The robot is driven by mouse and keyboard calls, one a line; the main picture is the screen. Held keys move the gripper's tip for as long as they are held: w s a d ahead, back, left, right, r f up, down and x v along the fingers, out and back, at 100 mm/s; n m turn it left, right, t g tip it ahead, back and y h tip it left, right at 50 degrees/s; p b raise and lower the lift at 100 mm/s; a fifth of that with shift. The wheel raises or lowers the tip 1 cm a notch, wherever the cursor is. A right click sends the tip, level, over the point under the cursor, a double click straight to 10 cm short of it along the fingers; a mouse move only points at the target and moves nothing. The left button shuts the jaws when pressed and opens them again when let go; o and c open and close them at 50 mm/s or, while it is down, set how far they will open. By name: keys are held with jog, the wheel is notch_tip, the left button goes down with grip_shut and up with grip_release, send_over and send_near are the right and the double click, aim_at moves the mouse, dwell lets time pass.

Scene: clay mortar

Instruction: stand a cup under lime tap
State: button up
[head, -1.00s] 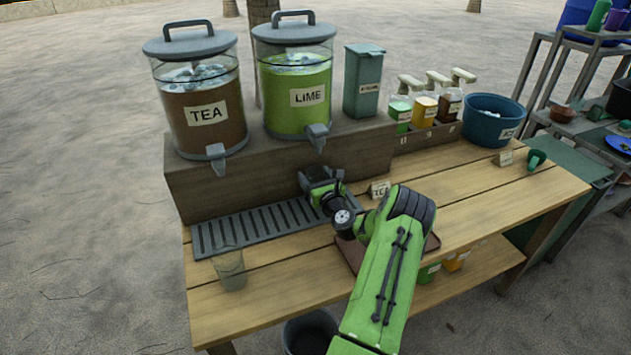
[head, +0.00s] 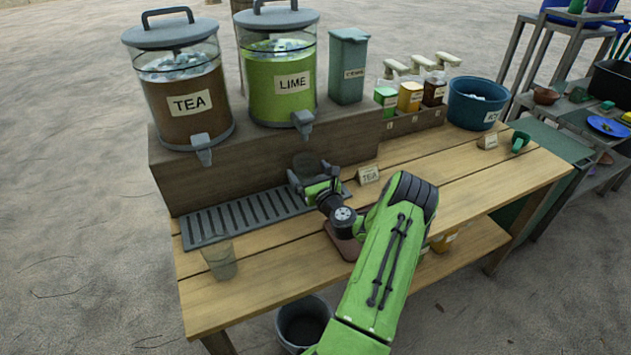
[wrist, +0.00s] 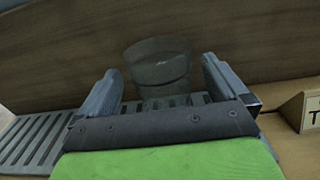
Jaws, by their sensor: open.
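A clear cup (wrist: 158,72) stands upright on the slotted drip tray (wrist: 38,138) in the wrist view, against the wooden riser. It lies in line between the two fingers of my gripper (wrist: 161,68), which is open, with a gap showing on each side of the cup. In the head view my gripper (head: 304,180) is low at the tray's right end, below the lime tap (head: 303,122) of the green LIME dispenser (head: 280,90). The cup there is faint and partly hidden behind my gripper.
Another clear cup (head: 220,260) stands on the counter (head: 285,262) at front left. The TEA dispenser (head: 186,100) is left of LIME. A TEA card (head: 369,175) stands just right of my gripper. A red-brown tray (head: 343,243) lies partly under my arm.

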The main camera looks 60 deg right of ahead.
jog(key=v, duration=0.7)
jog(key=shift+s, duration=0.15)
